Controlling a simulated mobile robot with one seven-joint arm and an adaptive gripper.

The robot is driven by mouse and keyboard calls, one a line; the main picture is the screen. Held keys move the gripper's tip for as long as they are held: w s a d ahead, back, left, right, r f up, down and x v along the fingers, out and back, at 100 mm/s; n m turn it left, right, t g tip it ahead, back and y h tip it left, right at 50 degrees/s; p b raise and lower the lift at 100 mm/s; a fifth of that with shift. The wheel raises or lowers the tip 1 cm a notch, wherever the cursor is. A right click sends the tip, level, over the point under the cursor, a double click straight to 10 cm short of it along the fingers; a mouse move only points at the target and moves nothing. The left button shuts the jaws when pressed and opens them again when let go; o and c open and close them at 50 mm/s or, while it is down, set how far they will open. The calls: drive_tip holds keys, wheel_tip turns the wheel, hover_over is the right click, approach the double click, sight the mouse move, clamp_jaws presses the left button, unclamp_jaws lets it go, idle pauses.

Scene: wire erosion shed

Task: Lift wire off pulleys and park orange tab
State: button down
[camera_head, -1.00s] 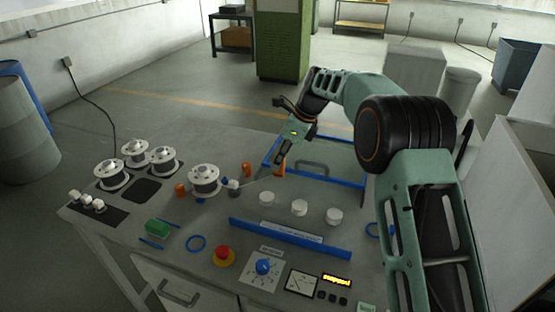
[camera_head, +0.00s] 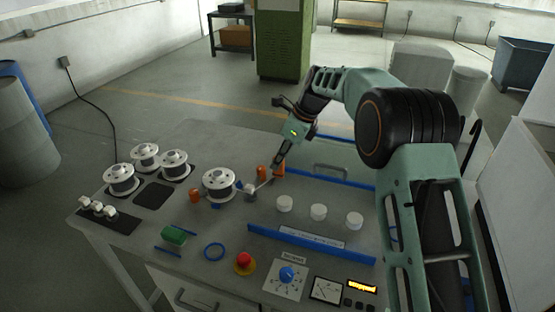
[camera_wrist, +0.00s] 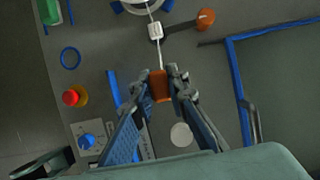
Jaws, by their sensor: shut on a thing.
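My gripper (camera_wrist: 160,88) is shut on the orange tab (camera_wrist: 159,86), seen between its fingers in the wrist view. In the head view my gripper (camera_head: 277,170) is low over the bench, behind the pulleys. A pale wire (camera_wrist: 161,54) runs straight from the tab through a small white block (camera_wrist: 155,30) towards a white spool (camera_head: 219,184). Three white round pulleys (camera_head: 284,203), (camera_head: 318,212) and (camera_head: 354,220) stand in a row, apart from the gripper. I see no wire on them, but it is too thin to be sure.
Orange pegs (camera_head: 263,172) and (camera_head: 195,196) stand near the spool. Several more spools (camera_head: 122,180) stand at the left. A blue labelled bar (camera_head: 312,243) lies before the pulleys. A red button (camera_head: 244,261) and blue dial (camera_head: 287,273) are at the front. A blue-edged panel (camera_wrist: 236,80) is beyond.

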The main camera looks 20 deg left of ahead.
drive_tip(key=shift+s, duration=0.1)
drive_tip(key=s+a+b, duration=0.1)
drive_tip(key=s+a, duration=0.4)
drive_tip(key=s, duration=0.6)
drive_tip(key=s+a+b, duration=0.1)
drive_tip(key=s+a, duration=0.5)
drive_tip(key=s, duration=0.6)
drive_tip(key=shift+s+a, duration=0.15)
drive_tip(key=shift+a, duration=0.1)
wheel_tip(320, 180, down, 11)
drive_tip(key=b, duration=1)
drive_tip(key=shift+f, duration=0.2)
idle(0.3)
drive_tip(key=shift+f+b, duration=0.35)
drive_tip(key=shift+f, duration=0.4)
